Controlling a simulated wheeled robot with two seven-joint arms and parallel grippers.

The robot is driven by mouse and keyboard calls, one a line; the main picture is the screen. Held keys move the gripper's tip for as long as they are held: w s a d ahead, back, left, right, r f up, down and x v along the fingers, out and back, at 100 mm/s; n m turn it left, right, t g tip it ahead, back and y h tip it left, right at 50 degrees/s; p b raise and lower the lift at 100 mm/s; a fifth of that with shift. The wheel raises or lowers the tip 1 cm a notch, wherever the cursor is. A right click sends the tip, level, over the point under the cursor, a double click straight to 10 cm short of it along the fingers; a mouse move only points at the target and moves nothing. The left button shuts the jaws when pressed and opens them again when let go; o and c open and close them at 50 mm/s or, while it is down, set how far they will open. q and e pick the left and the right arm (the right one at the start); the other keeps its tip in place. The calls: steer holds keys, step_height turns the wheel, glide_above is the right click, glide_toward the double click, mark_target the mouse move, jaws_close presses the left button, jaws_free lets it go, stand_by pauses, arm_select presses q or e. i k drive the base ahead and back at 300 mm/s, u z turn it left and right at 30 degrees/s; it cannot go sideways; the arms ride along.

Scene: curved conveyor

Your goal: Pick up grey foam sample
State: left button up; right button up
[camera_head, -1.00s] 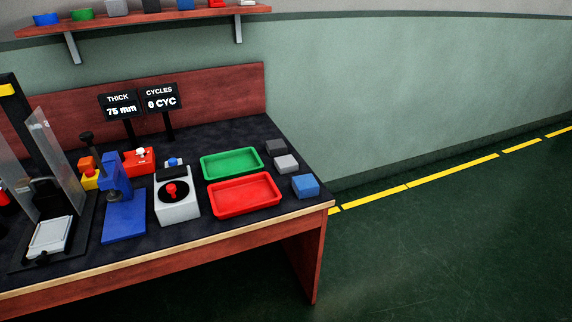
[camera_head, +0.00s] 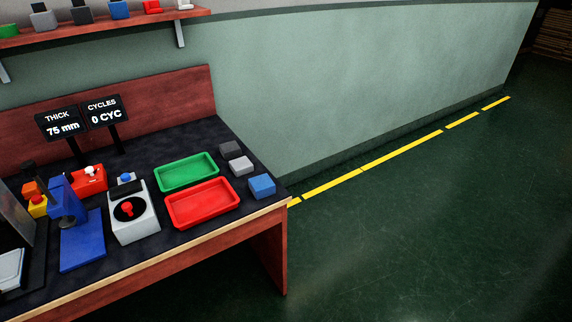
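A light grey block (camera_head: 242,165) sits on the bench top near its right end. A dark charcoal-grey block (camera_head: 230,150) sits just behind it, and a blue block (camera_head: 262,186) sits in front of it. The pictures do not label which block is the grey foam sample; the light grey one looks plainly grey. All three lie to the right of the trays. Neither of my grippers is in view.
A green tray (camera_head: 186,159) and a red tray (camera_head: 166,209) lie left of the blocks, both empty. A white device with a red knob (camera_head: 127,208) and a blue press (camera_head: 68,200) stand further left. Open floor (camera_head: 400,230) lies to the right.

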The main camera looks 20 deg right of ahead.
mark_target(241, 166)
steer(key=z, duration=1.7)
steer(key=i, duration=2.75)
steer(key=u, duration=3.9)
steer(key=i, duration=0.5)
